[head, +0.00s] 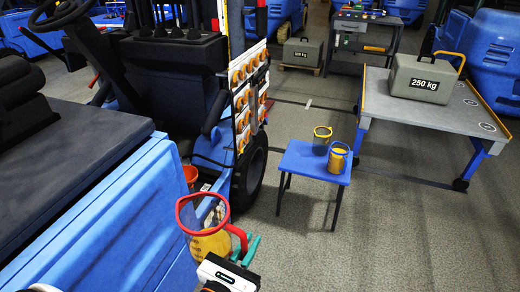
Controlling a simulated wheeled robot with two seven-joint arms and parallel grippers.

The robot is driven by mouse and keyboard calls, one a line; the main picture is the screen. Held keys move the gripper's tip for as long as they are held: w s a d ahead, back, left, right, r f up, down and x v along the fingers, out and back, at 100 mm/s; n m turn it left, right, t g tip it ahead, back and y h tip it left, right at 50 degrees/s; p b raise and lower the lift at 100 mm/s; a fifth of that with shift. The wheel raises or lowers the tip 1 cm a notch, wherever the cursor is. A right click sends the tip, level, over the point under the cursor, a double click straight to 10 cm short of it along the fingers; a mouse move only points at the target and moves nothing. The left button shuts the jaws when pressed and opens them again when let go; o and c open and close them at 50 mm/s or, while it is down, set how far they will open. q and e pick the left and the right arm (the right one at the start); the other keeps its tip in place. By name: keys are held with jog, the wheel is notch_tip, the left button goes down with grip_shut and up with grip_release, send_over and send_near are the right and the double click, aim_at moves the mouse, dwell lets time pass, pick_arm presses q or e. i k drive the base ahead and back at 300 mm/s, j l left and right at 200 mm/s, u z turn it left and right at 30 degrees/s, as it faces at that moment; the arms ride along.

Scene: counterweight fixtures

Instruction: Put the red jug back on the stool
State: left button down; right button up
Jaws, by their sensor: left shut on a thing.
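The red jug (186,213) has a red rim and handle, a clear body and yellow contents low inside. It is held in the air at the lower middle of the head view, beside the blue vehicle body. My left gripper (245,247), with teal fingers, is shut on the jug's red handle at its right side. The blue stool (300,166) stands farther off, up and to the right of the jug. My right gripper is not in view.
On the stool stand a yellow-rimmed jug (321,142) and a blue-rimmed jug (338,162) with yellow contents, near its right side. The stool's left part is bare. A grey table (388,108) bears a 250 kg weight (424,80). A forklift wheel (250,180) stands left of the stool.

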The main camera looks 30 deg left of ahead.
aim_at(306, 160)
jog(key=i, duration=0.55)
jog(key=i+j+z, duration=0.1)
jog(key=i, duration=0.45)
jog(key=i+j, duration=0.15)
jog(key=i, duration=0.35)
jog(key=i+j+z, duration=0.1)
jog(key=i, duration=0.45)
jog(key=i+j, duration=0.15)
jog(key=i, duration=0.4)
